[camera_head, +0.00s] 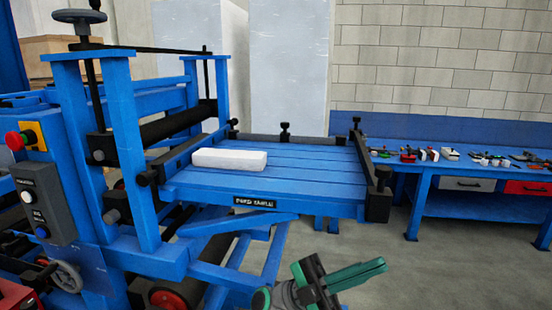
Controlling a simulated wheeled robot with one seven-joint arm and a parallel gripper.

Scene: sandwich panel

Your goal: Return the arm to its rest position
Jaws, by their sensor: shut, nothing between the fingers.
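My gripper (358,274) shows at the bottom middle, with green fingers pointing right and slightly up. Its fingers are shut with nothing between them. Part of my arm, dark grey and teal, shows beside it and runs off the bottom edge of the picture. The gripper appears in front of and below the blue slatted table (300,180), apart from it in the picture. A white block (229,159) lies on the left part of that table.
The blue roller machine (140,160) fills the left, with a control box (38,200) and red button. A blue workbench (470,208) with several tools stands at the right. Grey floor (420,275) is clear right of my gripper. A block wall (440,60) is behind.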

